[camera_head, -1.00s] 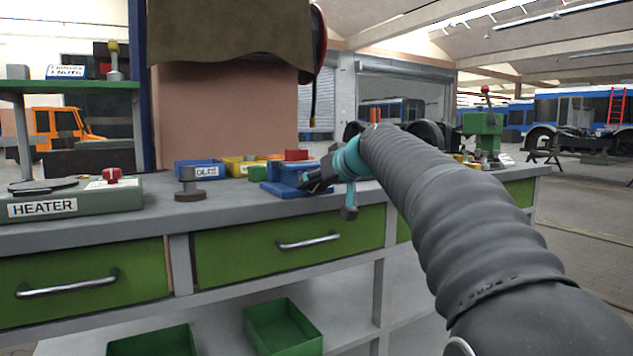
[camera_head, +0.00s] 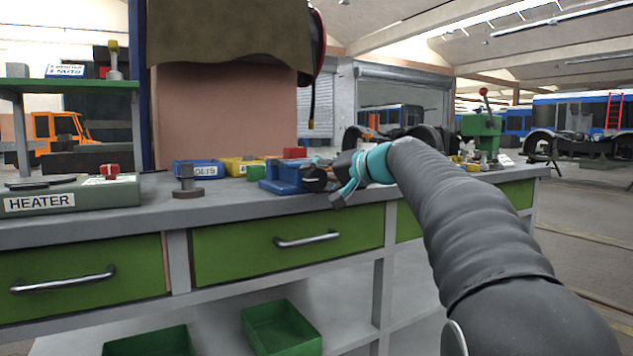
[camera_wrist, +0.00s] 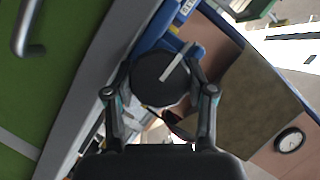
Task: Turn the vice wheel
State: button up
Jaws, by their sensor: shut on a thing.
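The blue vice (camera_head: 283,176) stands on the workbench near its front edge in the head view. Its dark round wheel (camera_wrist: 160,80) fills the middle of the wrist view, with a light bar across its face. My gripper (camera_head: 325,180) is at the right side of the vice in the head view. In the wrist view my gripper (camera_wrist: 161,92) has one finger on each side of the wheel and is shut on it. The contact at the fingertips is partly hidden behind the wheel's rim.
The grey bench top (camera_head: 235,200) has green drawers with metal handles (camera_head: 307,240) below it. A heater box (camera_head: 72,196) and a dark round-based post (camera_head: 188,184) stand to the left. Blue and yellow bins sit behind. A green press (camera_head: 482,130) stands at the right.

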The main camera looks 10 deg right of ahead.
jog(key=shift+f+m+y, duration=0.1)
jog(key=shift+m+y, duration=0.3)
jog(key=shift+m, duration=0.2)
jog(key=o, duration=1.2)
jog(key=shift+c, duration=0.2)
jog(key=v, duration=1.2)
